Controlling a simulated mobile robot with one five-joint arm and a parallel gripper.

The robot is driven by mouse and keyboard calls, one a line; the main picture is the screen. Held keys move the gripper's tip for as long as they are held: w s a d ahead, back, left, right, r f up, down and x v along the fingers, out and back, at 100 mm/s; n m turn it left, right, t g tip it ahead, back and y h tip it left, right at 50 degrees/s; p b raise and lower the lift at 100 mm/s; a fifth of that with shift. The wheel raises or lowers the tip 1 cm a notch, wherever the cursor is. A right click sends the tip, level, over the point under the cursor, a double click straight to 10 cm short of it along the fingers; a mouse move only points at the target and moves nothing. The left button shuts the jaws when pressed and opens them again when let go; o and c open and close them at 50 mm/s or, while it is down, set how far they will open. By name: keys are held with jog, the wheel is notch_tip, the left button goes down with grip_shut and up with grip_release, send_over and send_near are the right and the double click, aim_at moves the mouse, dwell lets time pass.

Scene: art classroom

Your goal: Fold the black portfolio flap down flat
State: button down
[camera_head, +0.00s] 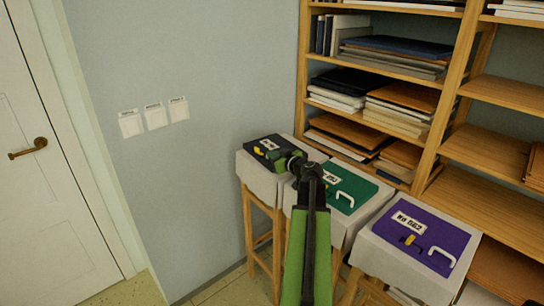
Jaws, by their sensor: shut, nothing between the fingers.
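The black portfolio (257,144) lies on the left-hand cloth-covered stool, against the wall. Its top looks flat, with a white label and a small yellow piece showing. My gripper (278,157) is shut and empty, at the right front part of the black portfolio. It hides that part of the portfolio. I cannot tell whether the fingertips touch the flap or are just above it.
A green portfolio (350,184) with a white handle lies on the middle stool, partly behind my arm. A purple portfolio (440,238) lies on the right stool. A wooden shelf (442,95) with stacked folders stands behind. A white door (50,190) is at left.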

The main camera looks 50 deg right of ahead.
jog(key=r+p, duration=0.2)
jog(key=a+r+p, duration=0.1)
jog(key=r+p, duration=0.1)
jog(key=shift+w+r, duration=0.1)
jog(key=shift+r, duration=0.1)
jog(key=p+v, duration=0.2)
jog(key=v, duration=0.8)
jog(key=shift+f, duration=0.2)
jog(key=shift+a, duration=0.1)
